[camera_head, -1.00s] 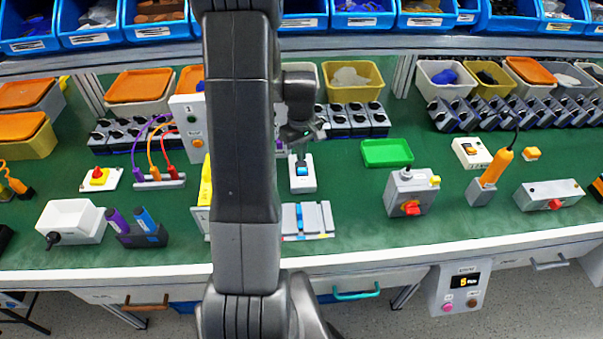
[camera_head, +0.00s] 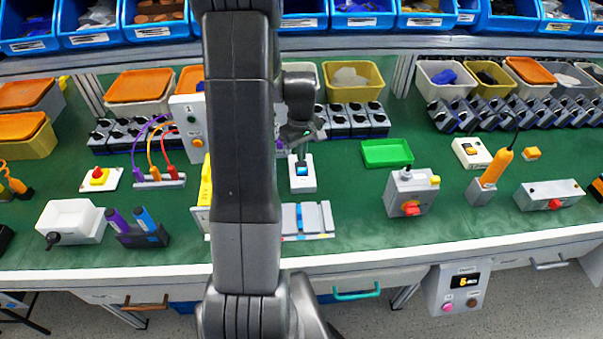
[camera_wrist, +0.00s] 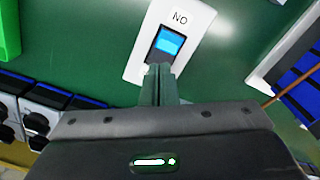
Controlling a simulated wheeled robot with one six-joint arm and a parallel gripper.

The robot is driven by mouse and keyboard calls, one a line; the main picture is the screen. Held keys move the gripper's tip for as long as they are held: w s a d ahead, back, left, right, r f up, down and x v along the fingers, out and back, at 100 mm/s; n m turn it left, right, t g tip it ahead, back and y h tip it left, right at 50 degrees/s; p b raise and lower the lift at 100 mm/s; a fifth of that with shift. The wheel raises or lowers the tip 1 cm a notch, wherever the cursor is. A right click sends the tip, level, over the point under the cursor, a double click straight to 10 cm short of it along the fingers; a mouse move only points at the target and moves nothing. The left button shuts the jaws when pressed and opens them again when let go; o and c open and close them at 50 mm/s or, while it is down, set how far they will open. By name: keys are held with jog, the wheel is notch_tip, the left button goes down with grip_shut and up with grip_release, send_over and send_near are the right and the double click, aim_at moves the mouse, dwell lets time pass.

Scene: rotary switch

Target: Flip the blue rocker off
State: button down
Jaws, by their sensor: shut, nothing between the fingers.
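The blue rocker (camera_wrist: 168,42) sits in a dark frame on a white switch plate (camera_wrist: 200,18) with a label that appears upside down in the wrist view. In the head view the blue rocker (camera_head: 302,170) and its white plate (camera_head: 302,185) lie on the green bench, just below my gripper (camera_head: 300,156). In the wrist view my gripper (camera_wrist: 160,70) is shut and empty. Its fingertips are at the near end of the rocker and cover a little of the dark frame there. I cannot tell whether they touch it.
A row of black-knobbed modules (camera_head: 355,120) stands behind. My arm hides part of the bench to the left.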

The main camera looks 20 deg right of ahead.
jog(key=shift+f+b, duration=0.75)
jog(key=shift+f, duration=0.2)
dwell(0.6)
jog(key=shift+r+p, duration=2.45)
jog(key=shift+r, duration=1.1)
jog(key=shift+f, duration=0.15)
notch_tip(320, 180, down, 7)
jog(key=b, duration=0.5)
jog(key=shift+r, duration=0.25)
